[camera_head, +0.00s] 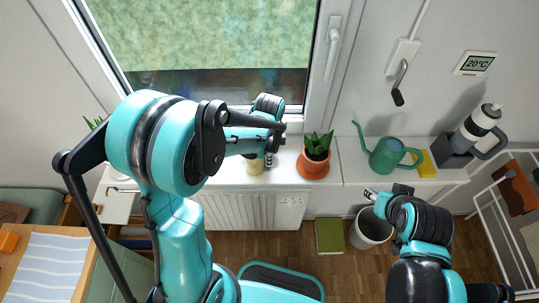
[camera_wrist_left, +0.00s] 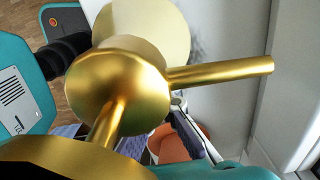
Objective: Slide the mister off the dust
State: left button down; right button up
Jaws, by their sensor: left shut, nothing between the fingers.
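The mister is brass-coloured with a round, pale gold body (camera_head: 255,166). In the head view it stands on the white windowsill (camera_head: 228,176), partly hidden by my left arm. In the left wrist view the mister (camera_wrist_left: 118,88) fills the middle, with its spout pointing right. My left gripper (camera_head: 270,160) is shut and empty, close beside the mister on its right; whether they touch is unclear. A dark finger shows below the mister in the left wrist view (camera_wrist_left: 190,132). A grey smudge, perhaps the dust (camera_wrist_left: 195,42), lies beside its body. My right gripper (camera_head: 371,195) hangs in front of the sill.
A plant in a terracotta pot (camera_head: 313,165) stands just right of the mister. The window frame (camera_head: 318,60) rises behind. A bin (camera_head: 371,229) stands below.

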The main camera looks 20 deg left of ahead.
aim_at(229, 166)
pick_arm(q)
jog(key=shift+f, duration=0.2)
jog(key=s+a, duration=0.1)
jog(key=a, duration=0.3)
jog(key=s+a, duration=0.1)
jog(key=a, duration=0.4)
jog(key=s+a+b, duration=0.1)
jog(key=a, duration=0.3)
jog(key=shift+s+a, duration=0.15)
jog(key=shift+s, duration=0.1)
pick_arm(e)
jog(key=shift+f, duration=0.65)
pick_arm(q)
jog(key=shift+r, duration=0.15)
pick_arm(e)
jog(key=shift+r, duration=0.1)
